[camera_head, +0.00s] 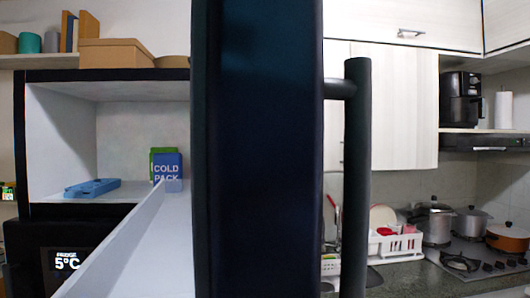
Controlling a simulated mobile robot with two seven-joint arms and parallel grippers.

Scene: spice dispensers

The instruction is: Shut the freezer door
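The freezer door (262,150) stands open and is seen nearly edge-on as a tall dark panel close in the middle of the view. Its dark vertical bar handle (357,190) stands out on the right side, joined by a short post near the top. A pale slanted panel (135,245) reaches from the lower left toward the freezer. The open freezer compartment (60,130) is at the left, with a pale interior and black frame. The door hides its right part. Neither of my grippers is in view.
Inside the compartment are a blue cold pack (167,172), a green item behind it and a blue flat item (92,187). A display (65,260) below reads 5°C. A cardboard box (115,52) is above. At right are a dish rack (395,243), pots (472,222) and a stove.

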